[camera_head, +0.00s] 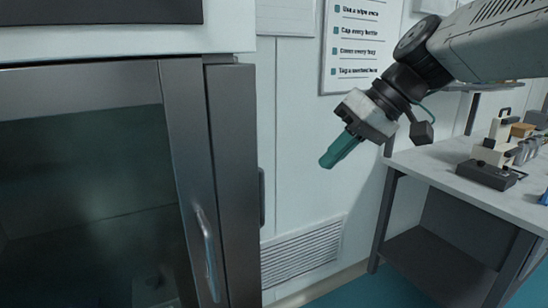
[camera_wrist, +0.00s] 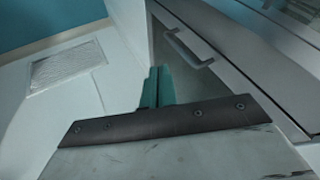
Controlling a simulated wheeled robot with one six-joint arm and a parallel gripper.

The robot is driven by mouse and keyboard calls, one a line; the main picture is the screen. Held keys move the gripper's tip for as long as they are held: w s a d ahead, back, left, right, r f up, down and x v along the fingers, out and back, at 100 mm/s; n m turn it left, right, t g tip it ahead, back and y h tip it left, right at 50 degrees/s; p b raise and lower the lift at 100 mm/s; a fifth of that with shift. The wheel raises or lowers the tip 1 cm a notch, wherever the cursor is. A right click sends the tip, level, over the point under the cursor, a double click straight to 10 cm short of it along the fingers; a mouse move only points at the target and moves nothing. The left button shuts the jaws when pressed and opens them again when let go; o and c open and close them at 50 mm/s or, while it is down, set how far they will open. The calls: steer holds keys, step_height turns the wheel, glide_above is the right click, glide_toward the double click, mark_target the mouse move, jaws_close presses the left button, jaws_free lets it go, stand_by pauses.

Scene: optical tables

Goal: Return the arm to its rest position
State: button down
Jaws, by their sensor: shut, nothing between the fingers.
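My gripper (camera_head: 328,161) hangs from my arm in the upper right of the head view, its green fingers pointing down and left. The fingers are shut with nothing between them. In the wrist view the green fingers (camera_wrist: 158,88) stand together above the dark bracket. The gripper is in the air in front of the white wall, to the right of the dark metal cabinet (camera_head: 188,130), and appears apart from it.
The cabinet has a glass front and a bar handle (camera_head: 207,255); the handle also shows in the wrist view (camera_wrist: 188,50). A wall vent (camera_head: 302,254) is low behind. A bench (camera_head: 440,172) with a microscope (camera_head: 492,155) stands right. A printed sign (camera_head: 355,45) hangs above.

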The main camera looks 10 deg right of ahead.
steer(key=s+d+f+m+h, duration=0.2)
steer(key=s+d+f+h, duration=0.1)
steer(key=s+f, duration=0.3)
steer(key=s+d+f+m+g+h, duration=0.1)
steer(key=s+d+f+m+h, duration=0.1)
steer(key=s+f, duration=0.5)
steer(key=s+d+h, duration=0.1)
steer(key=s+d, duration=0.1)
steer(key=s, duration=0.1)
steer(key=shift+f+m+h, duration=0.2)
steer(key=shift+m+h, duration=0.1)
steer(key=shift+h, duration=0.1)
steer(key=shift+a, duration=0.15)
